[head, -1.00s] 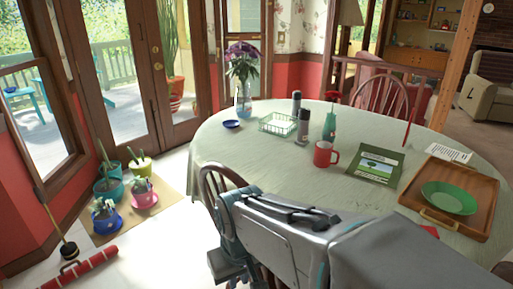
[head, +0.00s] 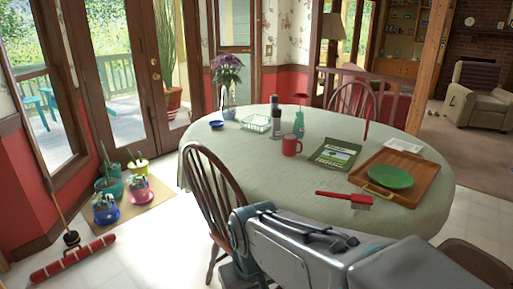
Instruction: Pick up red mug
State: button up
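The red mug (head: 291,145) stands upright on the oval table (head: 232,150), which has a pale green cloth, near the middle of the head view. It sits left of a green-and-white book or box (head: 338,153) and in front of a teal bottle (head: 299,124). Nothing is touching it that I can see. My grey arm crosses the bottom of the view, in front of the table's near side and well short of the mug. My gripper is not in view; the arm's lower end runs out of the bottom edge.
A wooden chair (head: 212,190) stands at the table's near left side. Potted plants (head: 134,190) stand on the floor at left.

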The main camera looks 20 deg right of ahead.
aim_at(290, 149)
jog(key=z, duration=0.9)
jog(key=i, duration=1)
jog(key=k, duration=1.3)
jog(key=u, duration=0.3)
jog(key=i, duration=1.35)
jog(key=z, duration=0.1)
